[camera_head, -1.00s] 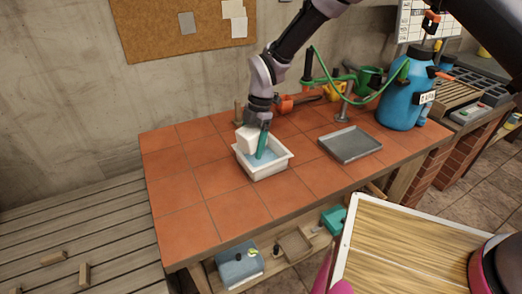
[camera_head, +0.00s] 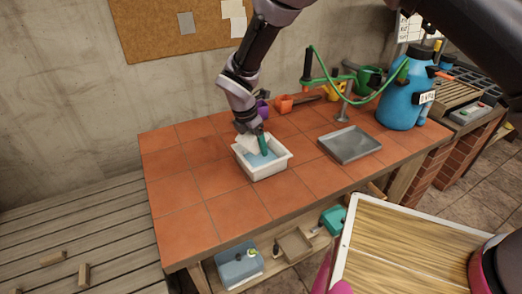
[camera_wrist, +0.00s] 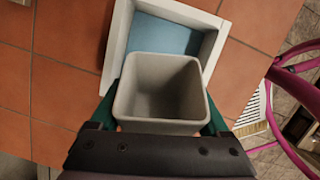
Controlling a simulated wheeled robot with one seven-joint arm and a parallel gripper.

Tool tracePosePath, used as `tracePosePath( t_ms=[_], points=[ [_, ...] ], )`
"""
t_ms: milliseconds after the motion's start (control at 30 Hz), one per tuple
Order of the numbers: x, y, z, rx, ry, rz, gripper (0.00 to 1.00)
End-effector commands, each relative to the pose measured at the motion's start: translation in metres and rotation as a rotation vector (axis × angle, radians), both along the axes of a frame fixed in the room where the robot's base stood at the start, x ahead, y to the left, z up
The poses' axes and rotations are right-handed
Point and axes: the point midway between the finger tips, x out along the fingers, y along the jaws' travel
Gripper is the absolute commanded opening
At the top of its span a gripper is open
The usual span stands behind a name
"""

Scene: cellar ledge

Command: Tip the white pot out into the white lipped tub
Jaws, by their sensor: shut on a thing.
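The white pot (camera_head: 246,143) is in my gripper (camera_head: 264,149), tilted over the back left part of the white lipped tub (camera_head: 270,174). In the wrist view the pot (camera_wrist: 160,85) is square and open-mouthed, with green fingers on both sides of it. Its grey inside looks empty, with no contents visible. My gripper (camera_wrist: 160,115) is shut on it. The tub (camera_wrist: 119,38) lies just beyond the pot's mouth and has a flat blue surface inside. I cannot tell whether the pot touches the tub's rim.
A grey tray (camera_head: 350,145) lies to the right on the tiled top. A blue jug-like container (camera_head: 402,103) stands at the right end. Orange, yellow and purple items (camera_head: 262,108) stand along the back near my arm. The front left tiles (camera_head: 200,215) are clear.

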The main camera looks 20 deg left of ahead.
Motion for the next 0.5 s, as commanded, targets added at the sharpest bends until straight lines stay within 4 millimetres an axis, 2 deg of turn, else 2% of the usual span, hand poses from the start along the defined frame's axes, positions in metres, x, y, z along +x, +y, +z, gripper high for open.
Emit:
tracePosePath(
  t_ms=[300, 500],
  points=[
    [0.000, 0.000, -0.011, -0.111, -0.258, 0.007, 0.09],
    [-0.012, 0.005, 0.003, -0.181, -0.429, 0.006, 0.09]
  ],
)
